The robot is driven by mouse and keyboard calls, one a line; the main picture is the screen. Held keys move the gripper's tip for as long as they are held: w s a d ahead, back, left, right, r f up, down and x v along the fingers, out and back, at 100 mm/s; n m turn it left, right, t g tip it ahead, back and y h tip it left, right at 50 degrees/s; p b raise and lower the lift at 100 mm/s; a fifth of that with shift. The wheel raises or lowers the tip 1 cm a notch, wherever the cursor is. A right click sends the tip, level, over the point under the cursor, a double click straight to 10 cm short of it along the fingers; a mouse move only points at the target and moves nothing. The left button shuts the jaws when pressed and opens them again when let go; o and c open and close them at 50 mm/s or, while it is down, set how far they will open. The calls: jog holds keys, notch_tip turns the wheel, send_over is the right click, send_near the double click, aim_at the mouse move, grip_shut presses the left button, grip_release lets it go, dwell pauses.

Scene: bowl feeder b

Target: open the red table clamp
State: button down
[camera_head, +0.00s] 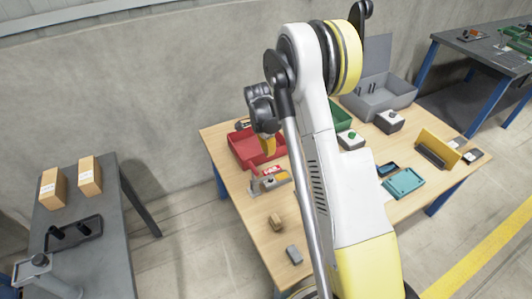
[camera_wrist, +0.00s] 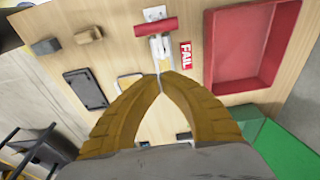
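The table clamp (camera_head: 270,184) stands near the left edge of the wooden table, with its red handle (camera_head: 254,174) toward the left. In the wrist view, the clamp's metal body (camera_wrist: 161,48) lies ahead of the fingertips, and its red handle (camera_wrist: 155,27) lies crosswise over it. My gripper (camera_wrist: 161,76) has yellow fingers whose tips come together, with nothing seen between them. The tips overlap the near end of the clamp in this view; whether they touch it I cannot tell. In the head view, my gripper (camera_head: 268,146) is above the table, just beyond the clamp.
A red tray (camera_wrist: 212,45) is right of the clamp, past a FAIL label (camera_wrist: 186,55). A brown block (camera_head: 276,221) and a grey block (camera_head: 294,254) lie at the near left. A teal tray (camera_head: 404,183) is right of my arm. My arm hides the table's middle.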

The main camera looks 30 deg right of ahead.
notch_tip(320, 180, down, 7)
jog(key=a+b, duration=0.2)
jog(key=b, duration=0.2)
jog(key=shift+a, duration=0.4)
jog(key=shift+w+a, duration=0.1)
jog(key=shift+w, duration=0.05)
